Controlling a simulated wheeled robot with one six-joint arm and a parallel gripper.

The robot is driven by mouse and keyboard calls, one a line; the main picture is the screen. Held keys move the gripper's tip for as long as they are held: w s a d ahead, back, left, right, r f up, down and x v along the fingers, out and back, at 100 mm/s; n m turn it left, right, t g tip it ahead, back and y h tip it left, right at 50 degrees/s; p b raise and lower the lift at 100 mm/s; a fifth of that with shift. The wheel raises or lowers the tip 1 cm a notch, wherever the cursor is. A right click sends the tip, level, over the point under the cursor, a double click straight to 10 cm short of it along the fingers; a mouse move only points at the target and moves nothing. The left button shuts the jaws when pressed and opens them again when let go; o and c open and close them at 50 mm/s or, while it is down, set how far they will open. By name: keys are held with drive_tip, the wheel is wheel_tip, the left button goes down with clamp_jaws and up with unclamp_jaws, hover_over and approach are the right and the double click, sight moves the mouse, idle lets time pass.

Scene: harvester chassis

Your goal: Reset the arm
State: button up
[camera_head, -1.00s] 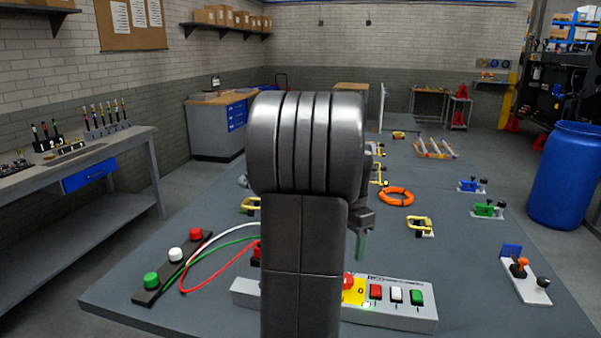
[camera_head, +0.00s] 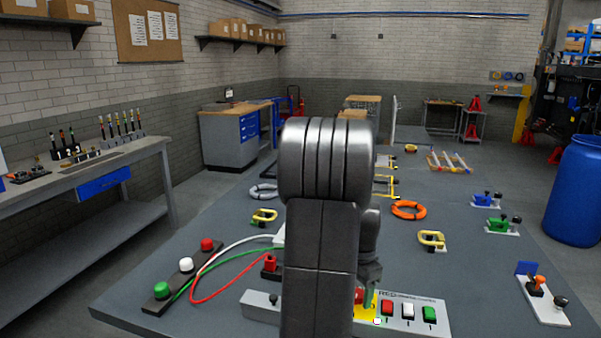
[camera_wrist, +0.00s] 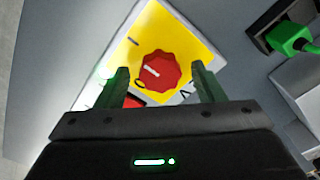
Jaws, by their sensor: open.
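My gripper (camera_wrist: 160,68) is open and empty. In the wrist view its two green fingers stand on either side of a red rotary knob (camera_wrist: 159,70) on a yellow plate (camera_wrist: 187,37); I cannot tell whether they touch it. In the head view my arm stands in front of the control box (camera_head: 425,329), and a green fingertip (camera_head: 369,298) shows by the red knob (camera_head: 359,296). The box also carries red, white and green buttons (camera_head: 408,311). The arm hides part of the box's left half.
A button strip (camera_head: 187,266) with red, white and green buttons lies at left, with cables running right. Yellow clamps (camera_head: 432,240), an orange ring (camera_head: 408,210) and a lever switch (camera_head: 542,300) lie on the grey table. A blue barrel (camera_head: 577,195) stands at right.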

drive_tip(key=shift+r, duration=0.1)
wheel_tip(320, 180, up, 14)
drive_tip(key=f, duration=0.1)
wheel_tip(320, 180, down, 14)
drive_tip(key=shift+r, duration=0.25)
drive_tip(key=shift+r+n, duration=0.1)
drive_tip(key=shift+n, duration=0.2)
drive_tip(key=n, duration=0.4)
drive_tip(key=shift+b, duration=0.3)
drive_tip(key=n, duration=0.4)
drive_tip(key=shift+n+b, duration=0.4)
drive_tip(key=n+b, duration=0.1)
drive_tip(key=n, duration=0.4)
drive_tip(key=shift+r+n+b, duration=0.1)
drive_tip(key=shift+n+b, duration=0.4)
drive_tip(key=shift+n, duration=1.2)
